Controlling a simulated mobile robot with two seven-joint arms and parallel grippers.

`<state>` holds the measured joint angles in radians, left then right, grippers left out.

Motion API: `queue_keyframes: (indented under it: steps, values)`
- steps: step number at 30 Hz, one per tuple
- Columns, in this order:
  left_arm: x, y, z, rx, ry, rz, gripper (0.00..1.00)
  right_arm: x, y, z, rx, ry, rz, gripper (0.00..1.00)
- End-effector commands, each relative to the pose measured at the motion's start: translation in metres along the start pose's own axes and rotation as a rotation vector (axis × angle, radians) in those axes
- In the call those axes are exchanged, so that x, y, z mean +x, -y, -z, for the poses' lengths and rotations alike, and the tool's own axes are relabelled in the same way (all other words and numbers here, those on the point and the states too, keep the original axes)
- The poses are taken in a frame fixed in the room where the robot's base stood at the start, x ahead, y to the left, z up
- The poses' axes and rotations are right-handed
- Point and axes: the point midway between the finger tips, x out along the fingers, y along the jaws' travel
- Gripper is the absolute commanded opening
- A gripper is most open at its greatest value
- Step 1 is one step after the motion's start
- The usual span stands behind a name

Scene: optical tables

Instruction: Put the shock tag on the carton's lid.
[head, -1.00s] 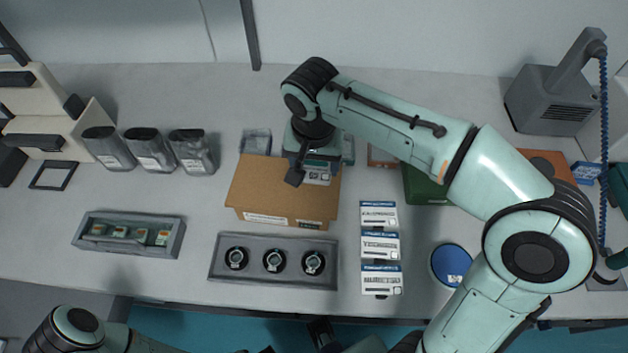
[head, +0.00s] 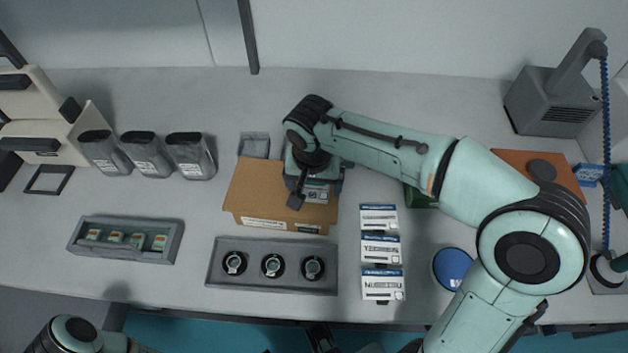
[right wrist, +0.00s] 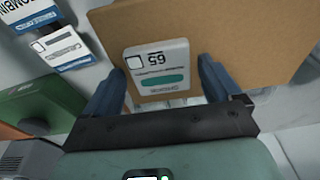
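The brown carton (head: 250,190) stands in the middle of the table with its flat lid upward. My right gripper (head: 316,188) is over the right part of the lid. The left gripper is not visible; only part of my left arm shows at the bottom left.
In front of the carton is a grey holder (head: 217,272) with three round black items. White-and-blue boxes (head: 380,247) stand to its right, beside a blue disc (head: 453,267). A grey tray (head: 90,246) with small tags is at left. A green box (right wrist: 40,100) is near my right gripper.

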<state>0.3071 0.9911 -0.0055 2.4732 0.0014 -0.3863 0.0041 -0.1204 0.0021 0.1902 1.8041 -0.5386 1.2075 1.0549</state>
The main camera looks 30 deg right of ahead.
Motion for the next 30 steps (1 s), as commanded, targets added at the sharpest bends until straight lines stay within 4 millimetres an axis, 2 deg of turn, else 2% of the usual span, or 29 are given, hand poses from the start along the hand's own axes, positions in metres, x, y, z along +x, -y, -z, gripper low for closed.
queue_keyframes:
  steps: [8,13,24,30]
  values:
    - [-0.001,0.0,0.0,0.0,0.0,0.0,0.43,-0.001,0.0,0.0,0.0,0.0,0.0,0.95]
    - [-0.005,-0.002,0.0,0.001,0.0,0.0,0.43,-0.013,0.001,0.002,0.001,-0.003,0.003,0.95]
    - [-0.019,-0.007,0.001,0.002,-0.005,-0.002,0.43,-0.09,0.001,0.001,0.0,-0.003,0.005,0.95]
    - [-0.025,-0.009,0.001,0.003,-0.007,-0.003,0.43,-0.117,0.0,0.001,0.0,-0.001,0.002,0.95]
